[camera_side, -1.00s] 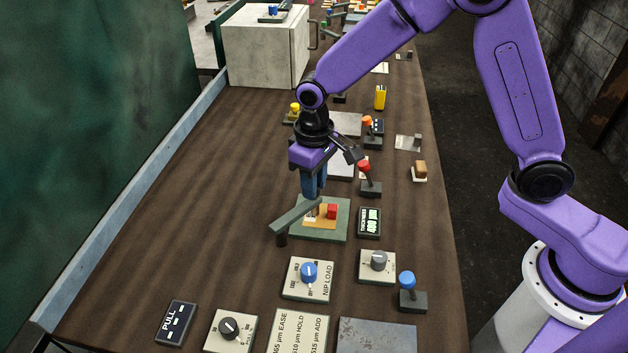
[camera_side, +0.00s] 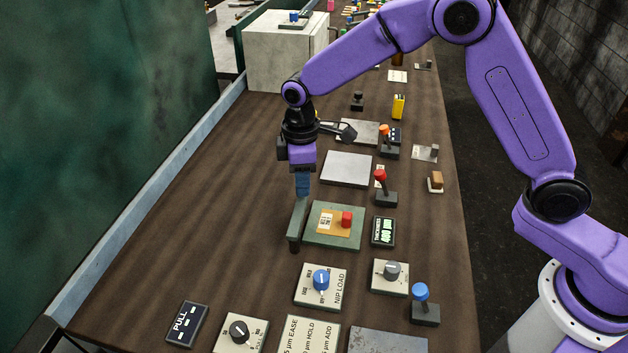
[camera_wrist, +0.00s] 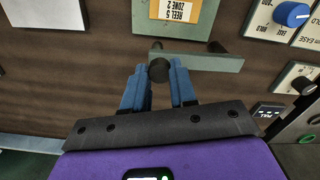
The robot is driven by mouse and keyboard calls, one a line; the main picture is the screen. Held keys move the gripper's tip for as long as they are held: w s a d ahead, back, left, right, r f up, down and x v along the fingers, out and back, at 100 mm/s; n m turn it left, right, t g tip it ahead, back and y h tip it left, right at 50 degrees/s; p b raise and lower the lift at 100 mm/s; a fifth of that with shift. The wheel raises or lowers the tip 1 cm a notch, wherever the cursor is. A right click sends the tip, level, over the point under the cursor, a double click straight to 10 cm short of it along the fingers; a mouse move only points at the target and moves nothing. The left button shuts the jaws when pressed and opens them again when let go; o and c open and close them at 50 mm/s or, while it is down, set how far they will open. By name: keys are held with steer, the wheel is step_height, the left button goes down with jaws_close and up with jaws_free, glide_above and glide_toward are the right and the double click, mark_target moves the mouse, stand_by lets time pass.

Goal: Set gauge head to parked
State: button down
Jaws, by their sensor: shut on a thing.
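The gauge head is a grey-green bar (camera_side: 297,221) on a dark post at its near end. It lies along the left side of the green pad (camera_side: 313,238), beside it and not across it. The pad carries an orange label (camera_side: 332,226) and a red block (camera_side: 346,219). My gripper (camera_side: 302,196) points down at the bar's far end. In the wrist view, the fingers (camera_wrist: 159,88) are shut around a dark round knob (camera_wrist: 158,70) at the end of the bar (camera_wrist: 205,62). Their contact with the knob is partly hidden.
A thickness display (camera_side: 382,231) and a red-topped lever (camera_side: 381,188) stand right of the pad. A blue NIP LOAD knob (camera_side: 320,279) is in front. A pale plate (camera_side: 347,169) lies behind. The bench left of the bar is clear up to the blue-grey rail.

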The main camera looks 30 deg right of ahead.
steer(key=w+a+n, duration=0.2)
steer(key=a+n, duration=0.4)
steer(key=n, duration=0.2)
steer(key=shift+w, duration=0.3)
steer(key=shift+a+r, duration=0.1)
steer(key=shift+a, duration=0.05)
steer(key=c, duration=0.9)
jaws_free()
step_height(320, 180, up, 17)
steer(key=shift+r, duration=0.2)
steer(key=shift+s, duration=0.1)
